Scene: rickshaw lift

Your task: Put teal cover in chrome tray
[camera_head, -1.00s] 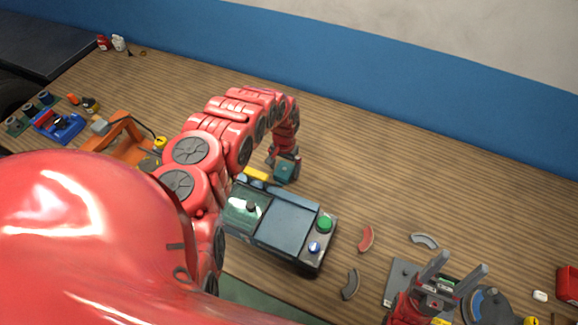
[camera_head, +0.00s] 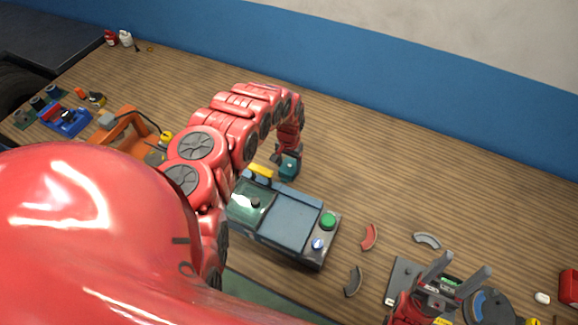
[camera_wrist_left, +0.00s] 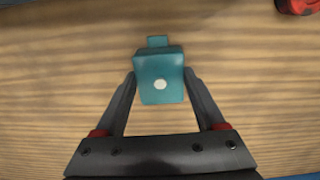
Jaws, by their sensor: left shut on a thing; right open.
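The teal cover (camera_head: 289,169) is a small block held in my left gripper (camera_head: 288,158), just beyond the back edge of the grey machine box. In the left wrist view, the teal cover (camera_wrist_left: 160,65) has a white round spot and a small tab at its far end. Both fingers of my left gripper (camera_wrist_left: 160,78) close on its sides, with wooden tabletop around it. I cannot tell its exact height. My right gripper (camera_head: 463,268) is open and empty at the lower right, fingers apart. I cannot clearly pick out a chrome tray.
An orange frame (camera_head: 126,132) stands at left. The table behind and right of the left gripper is clear.

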